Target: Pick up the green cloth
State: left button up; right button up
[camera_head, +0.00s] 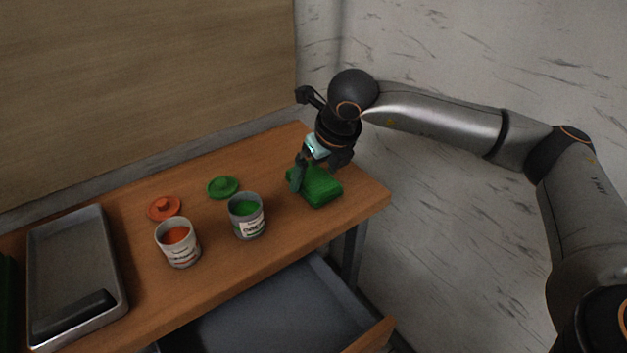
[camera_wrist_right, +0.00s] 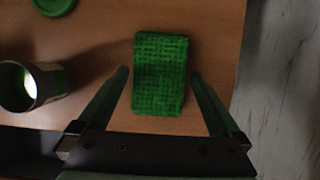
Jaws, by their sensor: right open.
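The green cloth (camera_head: 322,187) is a folded, thick block lying near the right end of the wooden table. In the right wrist view the cloth (camera_wrist_right: 160,76) shows its woven texture and lies between and just ahead of the two fingers. My right gripper (camera_head: 299,180) is over the cloth, pointing down. In the wrist view the right gripper (camera_wrist_right: 159,75) is open, with one finger to each side of the cloth and a gap on both sides. Whether the fingertips are at table height is hard to tell. My left gripper is not in view.
On the table (camera_head: 280,220) stand a can of green paint (camera_head: 247,229) and a can of orange paint (camera_head: 184,255). A green lid (camera_head: 222,187) and an orange lid (camera_head: 164,208) lie behind them. A metal tray (camera_head: 75,232) is at left. An open drawer (camera_head: 285,315) juts out in front.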

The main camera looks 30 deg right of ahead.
jog(key=shift+w+f, duration=0.1)
jog(key=shift+f, duration=0.1)
jog(key=c, duration=1.1)
jog(key=shift+r, duration=0.15)
